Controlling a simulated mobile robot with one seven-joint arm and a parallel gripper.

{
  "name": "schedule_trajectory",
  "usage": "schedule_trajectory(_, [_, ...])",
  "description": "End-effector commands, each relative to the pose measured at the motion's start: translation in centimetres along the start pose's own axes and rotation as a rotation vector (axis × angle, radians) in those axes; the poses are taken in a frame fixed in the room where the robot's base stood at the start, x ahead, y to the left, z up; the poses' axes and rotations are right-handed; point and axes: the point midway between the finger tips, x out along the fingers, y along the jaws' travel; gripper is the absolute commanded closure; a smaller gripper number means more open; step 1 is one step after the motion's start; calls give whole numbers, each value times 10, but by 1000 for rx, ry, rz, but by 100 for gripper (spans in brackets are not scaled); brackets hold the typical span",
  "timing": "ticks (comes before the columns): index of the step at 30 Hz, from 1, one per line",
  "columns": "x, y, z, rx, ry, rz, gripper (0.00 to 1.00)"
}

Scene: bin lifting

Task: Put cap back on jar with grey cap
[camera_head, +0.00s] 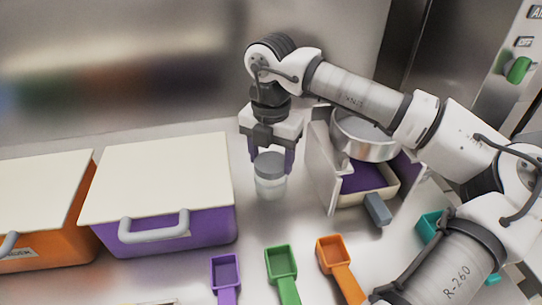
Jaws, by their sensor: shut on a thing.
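A clear jar (270,188) stands upright on the metal counter, right of the purple bin. A grey cap (269,160) is at the top of the jar. My gripper (271,157) points down from above, with its purple-grey fingers on either side of the cap, shut on it. The cap looks level and in line with the jar's mouth. Whether it touches the rim or is fully seated cannot be told from this view.
A purple bin (190,228) with a cream lid stands left, beside an orange bin (60,245). Purple (226,270), green (282,262) and orange (333,255) scoops lie in front. A metal bowl (362,140) sits on a scale-like box at right, close to the jar.

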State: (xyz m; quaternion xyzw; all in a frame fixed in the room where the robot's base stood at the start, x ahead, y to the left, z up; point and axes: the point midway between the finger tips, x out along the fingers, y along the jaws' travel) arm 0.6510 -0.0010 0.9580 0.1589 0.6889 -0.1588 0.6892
Motion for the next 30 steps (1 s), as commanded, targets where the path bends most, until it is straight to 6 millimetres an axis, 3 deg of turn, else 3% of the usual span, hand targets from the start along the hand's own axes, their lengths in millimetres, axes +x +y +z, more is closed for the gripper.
schedule_trajectory(5, [0,0,0,0,0,0,62])
schedule_trajectory(6, [0,0,0,0,0,0,35])
schedule_trajectory(11, [0,0,0,0,0,0,15])
schedule_trajectory(17, [0,0,0,0,0,0,14])
schedule_trajectory(20, [0,0,0,0,0,0,1])
schedule_trajectory(30, [-3,0,0,0,0,0,0])
